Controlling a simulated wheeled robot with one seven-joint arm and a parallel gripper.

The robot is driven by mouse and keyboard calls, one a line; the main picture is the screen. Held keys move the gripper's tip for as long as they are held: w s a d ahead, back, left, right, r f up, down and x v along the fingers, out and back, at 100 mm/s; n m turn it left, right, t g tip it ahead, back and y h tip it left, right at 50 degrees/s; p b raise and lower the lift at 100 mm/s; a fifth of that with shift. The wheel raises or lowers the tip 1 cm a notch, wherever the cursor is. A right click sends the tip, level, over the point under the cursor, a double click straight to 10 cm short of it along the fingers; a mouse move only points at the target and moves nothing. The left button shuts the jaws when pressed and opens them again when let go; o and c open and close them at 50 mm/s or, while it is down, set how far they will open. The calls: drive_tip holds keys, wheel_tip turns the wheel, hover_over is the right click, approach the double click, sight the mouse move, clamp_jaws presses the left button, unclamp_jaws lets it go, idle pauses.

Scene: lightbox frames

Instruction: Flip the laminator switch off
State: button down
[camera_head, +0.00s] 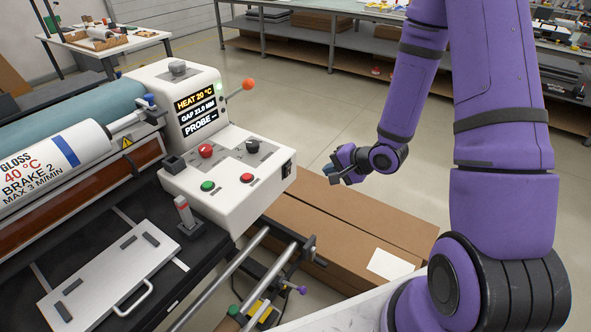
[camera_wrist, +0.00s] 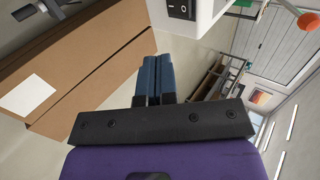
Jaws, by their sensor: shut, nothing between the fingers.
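The laminator's white control box (camera_head: 225,172) stands at the centre left in the head view, with a black rocker switch (camera_head: 286,169) on its right side face. In the wrist view the switch (camera_wrist: 182,9) is at the top edge, with white marks on its face. I cannot tell which half is pressed in. My gripper (camera_head: 329,172) is to the right of the switch, with a gap between them. In the wrist view its blue fingers (camera_wrist: 158,77) are together and empty, pointing below the switch.
Brown cardboard boxes (camera_head: 345,220) lie on the floor below the gripper. Red, green and black controls sit on the box top. A lever with an orange knob (camera_head: 248,84) sticks out from the display panel (camera_head: 195,111). The floor behind the gripper is clear.

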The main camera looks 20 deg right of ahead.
sight(288, 166)
drive_tip(key=x, duration=0.4)
drive_tip(key=r+x, duration=0.1)
drive_tip(key=x, duration=0.3)
drive_tip(key=w+x, duration=0.1)
drive_tip(key=x, duration=0.2)
drive_tip(key=shift+w+a, duration=0.2)
drive_tip(key=shift+a, duration=0.4)
drive_tip(key=shift+w+a+r, duration=0.1)
drive_tip(key=shift+w+a, duration=0.25)
drive_tip(key=shift+w, duration=0.25)
drive_tip(key=shift+a, duration=0.1)
drive_tip(key=shift+w+a+r, duration=0.1)
drive_tip(key=shift+w, duration=0.1)
drive_tip(key=shift+r, duration=0.8)
